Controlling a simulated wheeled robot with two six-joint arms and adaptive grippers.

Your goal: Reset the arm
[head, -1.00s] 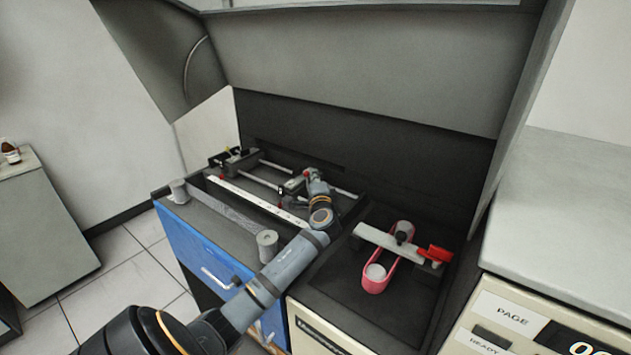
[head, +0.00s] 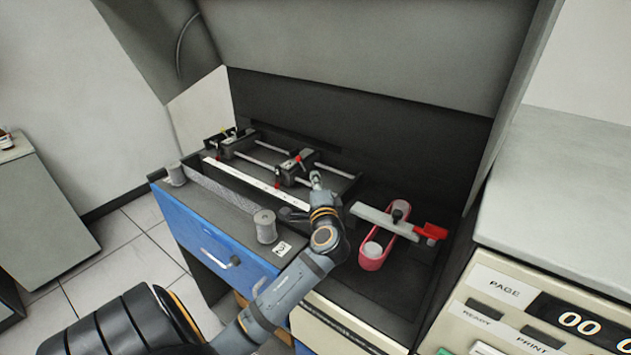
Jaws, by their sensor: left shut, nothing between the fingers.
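My left arm comes in from the lower left and bends up over the front of the machine. My left gripper (head: 315,180) is small in the head view and partly hidden by its own wrist. It is shut and empty. It is just to the right of the black carriage (head: 295,167) with red-tipped parts, which rides on the metal rails. I cannot tell whether they touch. My right gripper is not in view.
A grey ribbon spool (head: 265,226) stands near the front edge above the blue drawer (head: 205,245). A pink loop (head: 372,256) and a bar with a red handle (head: 430,231) lie to the right. A control panel (head: 535,310) is at the lower right.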

